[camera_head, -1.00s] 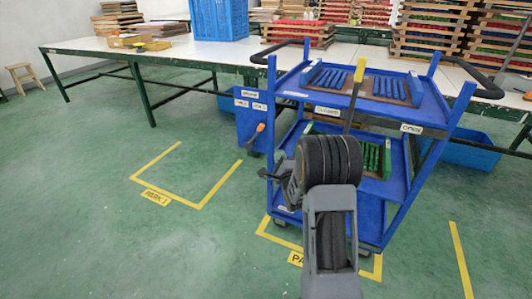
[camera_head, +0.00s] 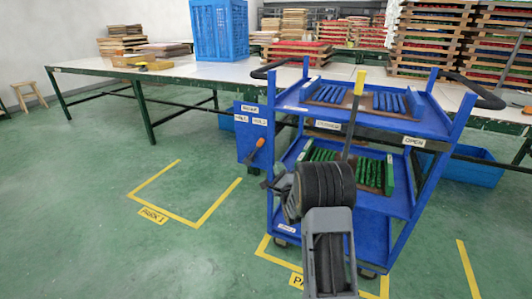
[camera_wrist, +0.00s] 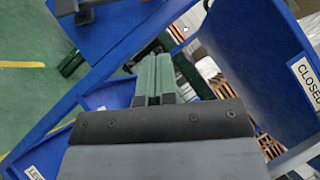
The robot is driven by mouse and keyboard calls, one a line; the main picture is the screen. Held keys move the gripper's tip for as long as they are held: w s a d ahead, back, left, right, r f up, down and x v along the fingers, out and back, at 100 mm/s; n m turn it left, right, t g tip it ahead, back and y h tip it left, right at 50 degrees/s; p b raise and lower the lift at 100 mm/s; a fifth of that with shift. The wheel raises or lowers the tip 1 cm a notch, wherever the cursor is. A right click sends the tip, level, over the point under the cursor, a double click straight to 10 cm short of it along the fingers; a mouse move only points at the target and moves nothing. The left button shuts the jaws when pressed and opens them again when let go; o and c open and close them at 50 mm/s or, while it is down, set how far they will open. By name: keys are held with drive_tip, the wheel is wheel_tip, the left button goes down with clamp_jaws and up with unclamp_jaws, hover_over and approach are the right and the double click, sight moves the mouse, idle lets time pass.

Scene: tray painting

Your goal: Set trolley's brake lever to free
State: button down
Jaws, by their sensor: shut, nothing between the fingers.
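The blue trolley (camera_head: 282,207) stands on the floor to the right of centre in the head view. A lever with an orange handle (camera_head: 257,146) is on the blue panel (camera_head: 243,131) at its left; the panel's small labels are hard to read. A yellow-tipped lever (camera_head: 359,84) rises at the trolley's front, between "CLOSED" and "OPEN" labels. I cannot tell which lever is the brake. My gripper (camera_head: 272,183) is below the orange handle, at the trolley's left side. In the wrist view its fingers (camera_wrist: 155,64) are together and empty, among blue trolley parts.
The upper shelf holds blue parts (camera_head: 391,103), the lower shelf green parts (camera_head: 370,172). A long white table (camera_head: 110,66) with a blue crate (camera_head: 219,30) stands behind. Yellow floor markings (camera_head: 205,217) lie at the left, where the floor is clear.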

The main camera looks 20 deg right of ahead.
sight(264, 143)
drive_tip(key=w+r, duration=0.1)
drive_tip(key=w, duration=0.1)
drive_tip(key=w+r+b, duration=0.1)
drive_tip(key=w, duration=0.1)
drive_tip(key=w+a+r+b, duration=0.1)
drive_tip(key=w, duration=0.2)
drive_tip(key=shift+r, duration=0.1)
drive_tip(key=shift+w+a+r, duration=0.35)
drive_tip(key=shift+w+r, duration=0.05)
drive_tip(key=shift+w, duration=0.05)
drive_tip(key=shift+a, duration=0.1)
